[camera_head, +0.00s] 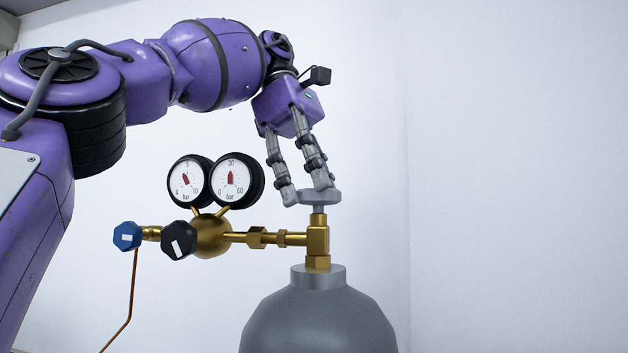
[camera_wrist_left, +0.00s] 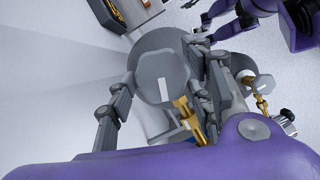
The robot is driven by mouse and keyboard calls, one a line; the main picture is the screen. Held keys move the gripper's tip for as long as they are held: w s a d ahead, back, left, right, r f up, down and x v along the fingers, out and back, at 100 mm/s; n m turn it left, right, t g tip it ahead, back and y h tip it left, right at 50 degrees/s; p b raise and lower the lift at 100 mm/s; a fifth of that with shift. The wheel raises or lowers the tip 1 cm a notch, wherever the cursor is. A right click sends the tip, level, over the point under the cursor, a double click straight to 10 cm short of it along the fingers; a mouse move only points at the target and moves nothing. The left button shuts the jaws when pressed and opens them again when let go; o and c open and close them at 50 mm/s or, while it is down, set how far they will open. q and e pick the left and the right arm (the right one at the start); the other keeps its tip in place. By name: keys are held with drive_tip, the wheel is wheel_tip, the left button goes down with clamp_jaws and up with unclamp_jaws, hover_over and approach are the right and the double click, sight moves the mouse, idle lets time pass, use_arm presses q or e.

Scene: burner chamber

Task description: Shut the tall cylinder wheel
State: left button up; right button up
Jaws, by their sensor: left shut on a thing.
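The tall grey cylinder (camera_head: 318,325) stands upright at the lower middle of the head view. Its small grey wheel (camera_head: 322,197) sits on top of the brass valve (camera_head: 318,240). My left gripper (camera_head: 306,190) reaches down onto the wheel from above and is shut on it, with its fingers at the wheel's rim. In the left wrist view the wheel (camera_wrist_left: 172,72) shows as a grey disc with a white mark, between the fingers. The fingers hide part of the rim.
A brass regulator (camera_head: 210,238) joins the valve from the left. It carries two round gauges (camera_head: 232,180), a black knob (camera_head: 179,240) and a blue knob (camera_head: 127,236) with a thin copper pipe (camera_head: 132,295). The space right of the cylinder is clear before a pale wall.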

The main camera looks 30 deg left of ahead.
idle(0.7)
use_arm(q)
drive_tip(key=o, duration=1.1)
drive_tip(key=shift+w, duration=0.15)
drive_tip(key=shift+f+n, duration=0.1)
drive_tip(key=shift+n, duration=0.4)
